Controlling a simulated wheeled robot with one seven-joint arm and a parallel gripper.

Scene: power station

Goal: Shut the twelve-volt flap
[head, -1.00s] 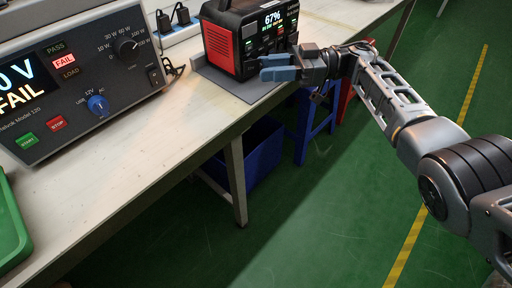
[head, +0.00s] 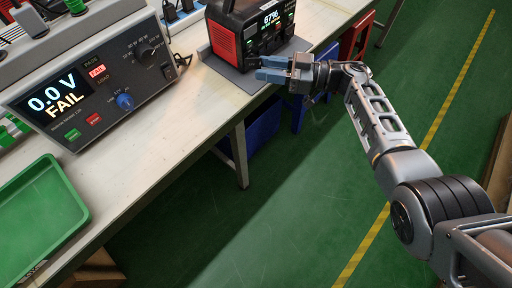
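The power station (head: 226,37) is a black box with red-orange sides. It stands on a grey mat (head: 243,80) at the back of the bench, its lit display reading 67%. Its front faces right, toward my gripper. My gripper (head: 262,70), with blue fingers, is just in front of the lower part of that front panel. The fingers lie close together in this view, and I cannot tell whether a gap remains between them or whether they touch the panel. The twelve-volt flap is too small or hidden to make out.
A grey tester (head: 100,75) showing 0.0 V and FAIL stands on the bench (head: 150,135) at left. A green tray (head: 75,190) lies at the front left. Plugs in a power strip (head: 180,15) are behind. Blue and red stools (head: 357,35) stand beside the bench.

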